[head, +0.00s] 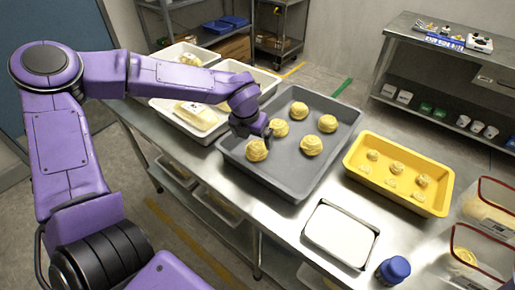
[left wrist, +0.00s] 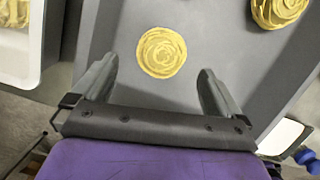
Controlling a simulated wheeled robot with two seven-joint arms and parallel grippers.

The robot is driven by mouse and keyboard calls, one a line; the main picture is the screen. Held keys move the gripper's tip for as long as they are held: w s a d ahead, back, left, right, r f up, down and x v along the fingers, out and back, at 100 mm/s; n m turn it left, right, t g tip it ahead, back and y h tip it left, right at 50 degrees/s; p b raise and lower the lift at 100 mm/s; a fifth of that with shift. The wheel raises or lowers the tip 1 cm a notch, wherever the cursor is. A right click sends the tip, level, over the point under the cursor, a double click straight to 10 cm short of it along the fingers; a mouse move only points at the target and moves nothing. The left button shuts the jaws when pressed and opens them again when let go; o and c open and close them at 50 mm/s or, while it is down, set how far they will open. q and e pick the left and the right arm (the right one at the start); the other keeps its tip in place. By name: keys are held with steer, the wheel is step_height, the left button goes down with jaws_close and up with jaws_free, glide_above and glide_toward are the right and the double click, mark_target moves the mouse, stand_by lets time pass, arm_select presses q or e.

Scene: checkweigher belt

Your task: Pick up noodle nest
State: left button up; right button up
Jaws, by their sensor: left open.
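Several round yellow noodle nests lie apart from each other in a large grey tray (head: 232,157) on the steel table. The nearest noodle nest (head: 257,150) is at the tray's left side. My left gripper (head: 256,134) is over the left part of the tray. In the left wrist view the left gripper (left wrist: 158,72) is open and empty, and a noodle nest (left wrist: 161,52) lies just beyond the gap between its fingers, touched by neither. Another noodle nest (left wrist: 278,10) shows at the top right. My right gripper is not in view.
A yellow tray (head: 438,205) with small nests and pieces stands right of the grey tray. A white scale-like plate (head: 341,234), a blue-capped jar (head: 393,269) and clear containers are nearer. White bins (head: 185,133) with packs stand at left. The grey tray's front part is bare.

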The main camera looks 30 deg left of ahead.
mark_target(256, 146)
arm_select(q)
steer(key=p+x, duration=0.1)
steer(key=x, duration=0.4)
steer(key=shift+d+f, duration=0.2)
steer(key=shift+f, duration=0.15)
steer(key=c, duration=1)
steer(key=shift+c, duration=0.2)
steer(key=shift+r, duration=0.1)
step_height(256, 146, up, 28)
steer(key=b, duration=0.2)
